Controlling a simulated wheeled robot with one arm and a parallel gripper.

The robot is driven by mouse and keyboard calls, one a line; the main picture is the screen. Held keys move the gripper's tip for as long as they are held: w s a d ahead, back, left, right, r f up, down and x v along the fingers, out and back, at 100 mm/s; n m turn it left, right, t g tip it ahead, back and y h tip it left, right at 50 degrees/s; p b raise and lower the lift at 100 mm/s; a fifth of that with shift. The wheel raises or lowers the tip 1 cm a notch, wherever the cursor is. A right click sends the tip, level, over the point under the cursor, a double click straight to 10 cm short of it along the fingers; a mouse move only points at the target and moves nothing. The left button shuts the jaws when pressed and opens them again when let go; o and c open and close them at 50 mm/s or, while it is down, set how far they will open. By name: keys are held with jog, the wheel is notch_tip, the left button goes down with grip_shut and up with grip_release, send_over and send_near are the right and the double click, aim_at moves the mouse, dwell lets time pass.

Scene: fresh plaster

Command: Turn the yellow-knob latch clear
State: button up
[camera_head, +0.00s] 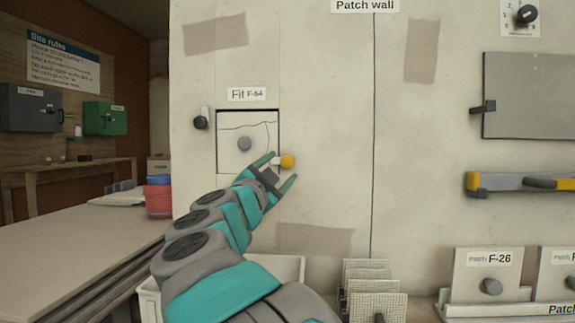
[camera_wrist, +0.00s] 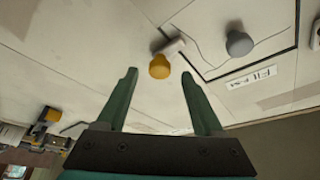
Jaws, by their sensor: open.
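The yellow knob (camera_head: 287,161) is on a small pale latch bar (camera_head: 276,160) at the right edge of a square wall opening. The bar's left end lies over the edge of a cracked panel (camera_head: 260,136) with a grey knob (camera_head: 244,143). My gripper (camera_head: 283,172) is at the yellow knob, its teal fingers apart. In the wrist view my gripper (camera_wrist: 158,100) is open and empty. The yellow knob (camera_wrist: 159,67) appears ahead of the fingertips, between their lines. The latch bar (camera_wrist: 173,46) runs from it toward the panel. I cannot tell whether a finger touches it.
A second latch with a black knob (camera_head: 201,122) is left of the opening. A grey plate (camera_head: 528,95) and a yellow-ended level (camera_head: 520,183) are on the wall at right. Patches (camera_head: 488,275) and mesh pieces (camera_head: 375,292) stand low. A bench (camera_head: 80,235) is at left.

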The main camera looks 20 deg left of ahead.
aim_at(285, 165)
jog(key=shift+x, duration=2.2)
jog(key=shift+f, duration=0.1)
grip_shut()
